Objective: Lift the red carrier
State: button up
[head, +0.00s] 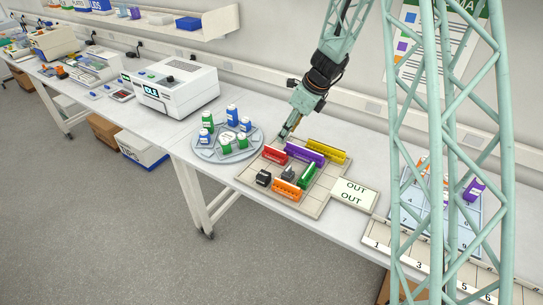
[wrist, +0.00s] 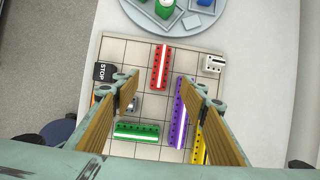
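The red carrier (head: 274,155) is a short red block with a pale stripe, lying on the gridded board (head: 318,203) near its back left edge. In the wrist view the red carrier (wrist: 160,67) lies beyond my fingertips, toward the round tray. My gripper (head: 284,134) is above the board near the red carrier in the head view. In the wrist view my gripper (wrist: 166,88) is open, its two fingers wide apart with nothing between the tips at their height. The fingers hide parts of the board.
Purple (wrist: 178,110), green (wrist: 137,131), yellow (wrist: 199,145) and orange (head: 286,189) carriers share the board with a black STOP block (wrist: 104,72), a grey block (wrist: 131,106) and a white block (wrist: 212,63). A round tray (head: 206,152) with bottles stands left of the board.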

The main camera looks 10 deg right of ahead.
aim_at(277, 150)
jog(key=shift+w+f, duration=0.2)
jog(key=shift+f, duration=0.2)
jog(key=shift+b+x, duration=0.4)
jog(key=shift+x, duration=3.9)
jog(key=shift+a+f, duration=0.1)
jog(key=shift+f, duration=0.05)
jog(key=shift+x, duration=2.4)
jog(key=shift+w, duration=0.15)
jog(key=shift+f+b, duration=0.25)
jog(key=shift+b, duration=0.1)
jog(key=c, duration=1)
